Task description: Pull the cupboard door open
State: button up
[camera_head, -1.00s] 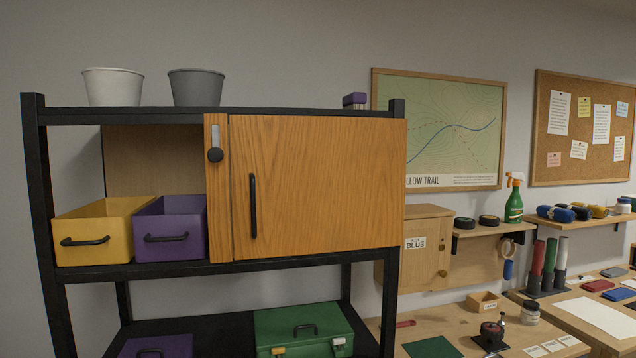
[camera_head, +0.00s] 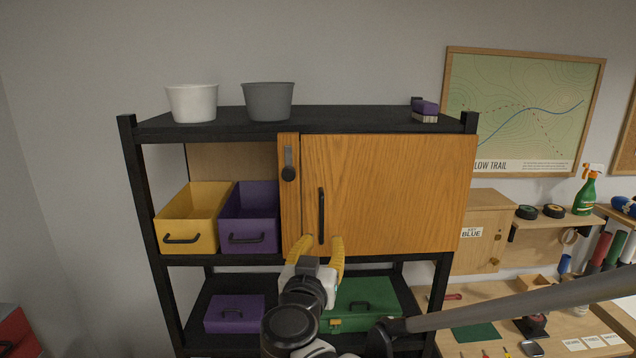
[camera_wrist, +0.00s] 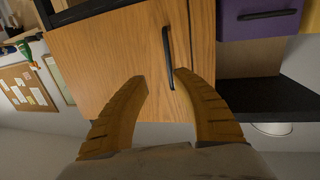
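The cupboard door (camera_head: 400,190) is a wooden panel on the upper part of the black shelf unit and stands shut. Its black vertical bar handle (camera_head: 321,205) is near its left edge. A dark round knob on a grey strip (camera_head: 289,172) sits on the wooden post left of the door. My gripper (camera_head: 319,240) is open, its yellow fingers at the handle's lower end. In the wrist view the handle (camera_wrist: 167,55) lies in line with the gap between the open fingertips (camera_wrist: 160,78). I cannot tell whether the fingers reach around it. The door (camera_wrist: 110,55) fills much of that view.
Yellow (camera_head: 193,220) and purple (camera_head: 250,220) bins stand left of the door. Below are a green case (camera_head: 365,300) and a purple box (camera_head: 233,313). Pots (camera_head: 268,101) stand on top. A workbench (camera_head: 455,310) and a small cabinet (camera_head: 485,225) are at the right.

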aim_at(321, 215)
jog(key=shift+t+y, duration=0.3)
jog(key=w, duration=0.3)
jog(key=w+r, duration=0.1)
jog(key=w, duration=0.6)
jog(key=shift+w+d+r+p, duration=0.15)
jog(key=shift+w+d+p, duration=0.15)
jog(key=shift+w, duration=0.1)
grip_shut()
